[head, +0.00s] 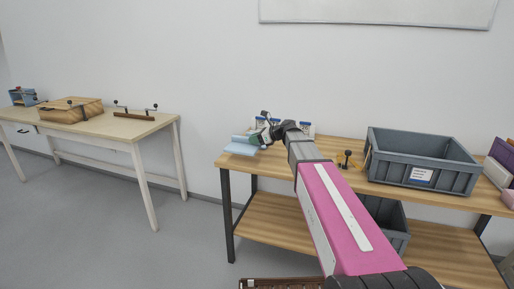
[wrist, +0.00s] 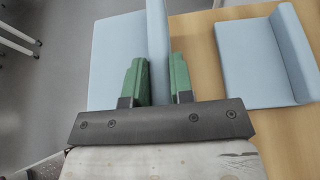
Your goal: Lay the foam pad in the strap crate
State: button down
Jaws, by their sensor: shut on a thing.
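My gripper (wrist: 157,82) has green fingers shut on the upright flange of a light blue L-shaped foam pad (wrist: 113,50). The pad's flat part spreads to the left in the wrist view. A second light blue L-shaped pad (wrist: 255,65) lies apart on the wooden table to the right. In the head view my gripper (head: 264,137) is at the table's left end, by light blue pads (head: 240,149); I cannot tell there which is held. A grey crate (head: 399,171) with a white label stands at the table's right; the label is unreadable.
Another grey crate (head: 397,242) sits on the lower shelf, partly hidden by my arm. A small dark-knobbed item (head: 347,157) stands left of the upper crate. Blue-lidded jars (head: 306,128) are behind my gripper. A separate table (head: 150,122) at left holds a wooden box (head: 62,110).

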jog(key=shift+w+d+f, duration=0.2)
jog(key=shift+w+f, duration=0.15)
jog(key=shift+w, duration=0.25)
jog(key=shift+w+d+f, duration=0.15)
jog(key=shift+w+f, duration=0.2)
jog(key=shift+w, duration=0.25)
jog(key=shift+f, duration=1.8)
jog(key=shift+f, duration=0.15)
jog(key=c, duration=1)
grip_release()
